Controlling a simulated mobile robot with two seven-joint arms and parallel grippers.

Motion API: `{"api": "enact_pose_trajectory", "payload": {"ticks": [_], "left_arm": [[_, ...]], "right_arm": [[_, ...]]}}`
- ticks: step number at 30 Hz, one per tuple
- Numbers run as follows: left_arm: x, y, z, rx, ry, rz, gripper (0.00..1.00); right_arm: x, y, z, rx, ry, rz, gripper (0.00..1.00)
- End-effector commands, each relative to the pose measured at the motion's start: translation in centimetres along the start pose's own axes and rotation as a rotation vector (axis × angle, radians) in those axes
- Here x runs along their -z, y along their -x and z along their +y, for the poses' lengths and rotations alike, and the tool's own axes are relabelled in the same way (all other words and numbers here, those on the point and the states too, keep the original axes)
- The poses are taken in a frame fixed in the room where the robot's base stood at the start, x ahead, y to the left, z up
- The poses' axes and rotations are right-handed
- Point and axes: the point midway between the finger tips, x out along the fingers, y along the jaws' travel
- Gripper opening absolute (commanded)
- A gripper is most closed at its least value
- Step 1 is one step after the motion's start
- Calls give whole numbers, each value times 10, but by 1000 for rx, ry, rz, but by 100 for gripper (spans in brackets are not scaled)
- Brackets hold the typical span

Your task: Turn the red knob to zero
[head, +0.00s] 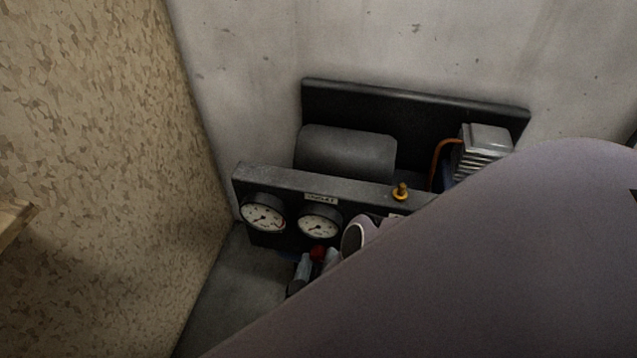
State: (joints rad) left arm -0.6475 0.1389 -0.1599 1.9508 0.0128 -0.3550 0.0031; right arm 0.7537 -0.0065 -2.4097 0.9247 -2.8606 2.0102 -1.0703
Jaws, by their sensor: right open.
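My left gripper is not in view.
Behind the panel are a dark tank (345,152), a brass fitting (400,192), an orange pipe (436,160) and a finned block (486,142). A chipboard wall (90,180) stands close on the left. My right arm covers the lower right. Bare floor (228,290) shows at lower left.

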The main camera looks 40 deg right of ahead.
Motion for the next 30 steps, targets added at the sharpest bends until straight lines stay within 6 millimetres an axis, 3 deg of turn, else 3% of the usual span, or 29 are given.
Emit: {"api": "enact_pose_trajectory", "payload": {"ticks": [5,9,10,20,30], "left_arm": [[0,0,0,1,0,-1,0],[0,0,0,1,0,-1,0],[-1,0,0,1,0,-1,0],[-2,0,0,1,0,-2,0],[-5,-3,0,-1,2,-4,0]], "right_arm": [[0,0,0,1,0,0,62],[0,0,0,0,0,-1,16],[0,0,0,0,0,-1,9],[0,0,0,0,32,-1,9],[0,0,0,1,244,1,9]]}}
